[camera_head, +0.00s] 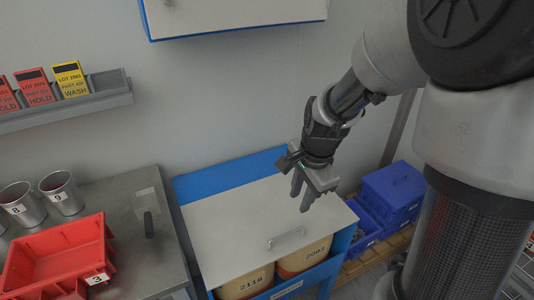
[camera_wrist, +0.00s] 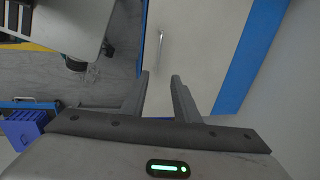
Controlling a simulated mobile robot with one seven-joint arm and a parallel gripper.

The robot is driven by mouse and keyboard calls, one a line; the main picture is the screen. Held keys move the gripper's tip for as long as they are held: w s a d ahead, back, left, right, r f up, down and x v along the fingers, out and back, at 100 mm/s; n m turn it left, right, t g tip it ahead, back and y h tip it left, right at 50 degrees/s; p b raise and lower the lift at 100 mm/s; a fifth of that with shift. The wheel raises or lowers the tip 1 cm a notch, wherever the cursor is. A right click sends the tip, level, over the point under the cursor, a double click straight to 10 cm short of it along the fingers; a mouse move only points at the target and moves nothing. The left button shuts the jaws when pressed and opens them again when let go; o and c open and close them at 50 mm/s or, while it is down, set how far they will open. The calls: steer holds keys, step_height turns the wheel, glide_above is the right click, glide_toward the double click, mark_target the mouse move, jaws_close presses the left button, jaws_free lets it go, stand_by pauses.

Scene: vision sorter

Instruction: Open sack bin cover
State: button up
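The sack bin cover (camera_head: 240,225) is a flat light-grey panel with a bar handle (camera_head: 286,238) near its front edge. It lies shut over the blue-framed sack bin (camera_head: 345,242). In the wrist view the cover (camera_wrist: 195,50) and its handle (camera_wrist: 160,44) show beyond the fingers. My gripper (camera_head: 300,204) is above the right part of the cover, pointing down, apart from the handle. In the wrist view its two fingers (camera_wrist: 160,78) are spread with nothing between them.
Sacks marked 2118 (camera_head: 245,284) and 2081 (camera_head: 305,257) stand under the cover. Blue crates (camera_head: 393,190) sit to the right. A bench with a red tray (camera_head: 62,262) and metal cups (camera_head: 60,192) is at left. A blue-edged cabinet (camera_head: 235,15) hangs above.

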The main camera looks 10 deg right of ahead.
mark_target(289, 233)
steer(key=w+f+b, duration=0.1)
steer(key=f, duration=0.4)
steer(key=w+f+b, duration=0.1)
steer(key=f, duration=0.5)
steer(key=w+a+f+b, duration=0.1)
steer(key=f, duration=0.5)
steer(key=shift+s, duration=0.1)
jaws_close()
